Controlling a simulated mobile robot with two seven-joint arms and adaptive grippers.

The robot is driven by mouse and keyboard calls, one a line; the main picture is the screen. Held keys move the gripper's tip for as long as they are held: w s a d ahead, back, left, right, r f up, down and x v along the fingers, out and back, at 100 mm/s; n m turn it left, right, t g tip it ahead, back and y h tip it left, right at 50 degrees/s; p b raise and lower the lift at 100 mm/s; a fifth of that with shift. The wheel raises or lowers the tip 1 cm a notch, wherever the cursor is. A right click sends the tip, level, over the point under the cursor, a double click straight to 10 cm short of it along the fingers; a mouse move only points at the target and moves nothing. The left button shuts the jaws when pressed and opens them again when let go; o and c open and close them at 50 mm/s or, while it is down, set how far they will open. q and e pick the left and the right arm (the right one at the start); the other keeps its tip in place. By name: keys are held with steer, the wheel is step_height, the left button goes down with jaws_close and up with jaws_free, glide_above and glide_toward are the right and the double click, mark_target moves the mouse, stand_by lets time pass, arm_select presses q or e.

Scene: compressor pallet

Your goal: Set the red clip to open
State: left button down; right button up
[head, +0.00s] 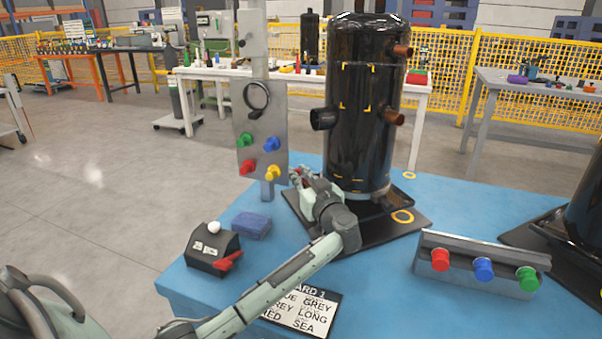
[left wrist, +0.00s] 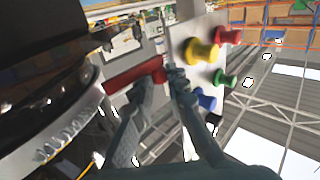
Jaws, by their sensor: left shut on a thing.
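The red clip shows in the left wrist view as a red bar (left wrist: 136,76), beside the dark compressor (left wrist: 45,55). My left gripper (left wrist: 155,82) is shut on the end of this bar. In the head view my left gripper (head: 301,178) is at the left side of the tall black compressor (head: 362,110), low near its base, with a little red at its fingertips. The fingers and arm hide most of the clip there. I cannot tell whether the clip is open or closed. My right gripper is not in view.
A grey panel (head: 243,110) with green, blue, red and yellow knobs stands just behind my left gripper. On the blue pallet (head: 375,290) are a black box (head: 205,250) with a red lever, a blue block (head: 251,225), a printed card (head: 302,312) and a three-knob bracket (head: 470,280).

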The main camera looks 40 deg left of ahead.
arm_select(q)
steer(key=shift+s+n+g+y, duration=0.25)
steer(key=shift+n+g+y, duration=0.25)
steer(key=shift+g, duration=0.3)
steer(key=shift+d, duration=0.1)
steer(key=c, duration=1.8)
jaws_free()
steer(key=shift+s, duration=0.1)
steer(key=v, duration=1.2)
steer(key=shift+o, duration=0.5)
